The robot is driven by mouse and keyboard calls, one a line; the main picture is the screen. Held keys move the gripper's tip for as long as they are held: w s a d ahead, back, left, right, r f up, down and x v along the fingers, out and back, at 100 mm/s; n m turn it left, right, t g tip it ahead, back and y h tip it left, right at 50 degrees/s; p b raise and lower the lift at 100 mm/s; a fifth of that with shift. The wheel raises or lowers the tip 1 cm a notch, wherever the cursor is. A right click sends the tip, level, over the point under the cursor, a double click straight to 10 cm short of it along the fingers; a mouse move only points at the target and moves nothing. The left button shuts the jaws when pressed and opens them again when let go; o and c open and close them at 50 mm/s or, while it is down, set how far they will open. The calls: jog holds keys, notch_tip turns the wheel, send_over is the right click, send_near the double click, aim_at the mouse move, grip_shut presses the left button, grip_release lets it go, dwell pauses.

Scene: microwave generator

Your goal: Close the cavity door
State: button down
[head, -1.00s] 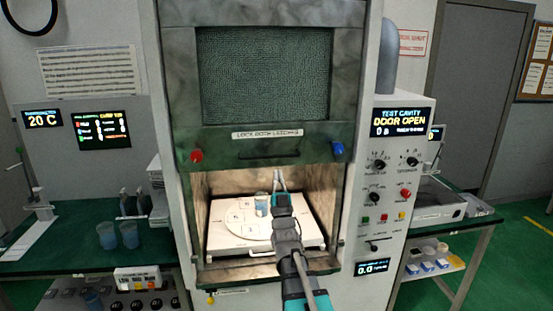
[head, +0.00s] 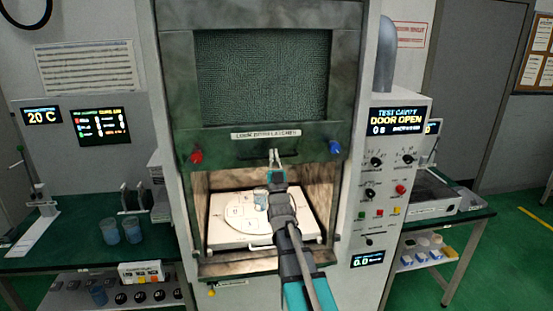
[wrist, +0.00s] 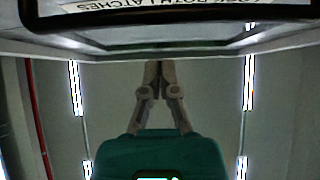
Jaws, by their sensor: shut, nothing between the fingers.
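The cavity door (head: 225,141) is a green-grey panel with a dark mesh window, raised above the open cavity (head: 318,190). Its lower part has a label, LOCK BOTH LATCHES, and a dark handle bar (head: 252,155). A red latch knob (head: 196,156) is at its left and a blue one (head: 334,147) at its right. My gripper (head: 274,153) is shut and empty, pointing up in front of the handle; I cannot tell if it touches. In the wrist view, its closed fingertips (wrist: 152,64) are below the upside-down door label (wrist: 160,4).
Inside the cavity, a white tray (head: 225,238) bears a round plate (head: 235,222) with a small beaker (head: 260,200). The control panel (head: 388,190) at right reads DOOR OPEN. Green benches stand on both sides; beakers (head: 132,229) are on the left one.

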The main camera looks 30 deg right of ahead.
jog(key=shift+w+d+f+b, duration=0.2)
jog(key=shift+w+f+b, duration=0.25)
jog(key=shift+w+b, duration=0.2)
jog(key=shift+w+d+f+b, duration=0.2)
jog(key=shift+w+f+b, duration=0.3)
jog(key=shift+w, duration=0.1)
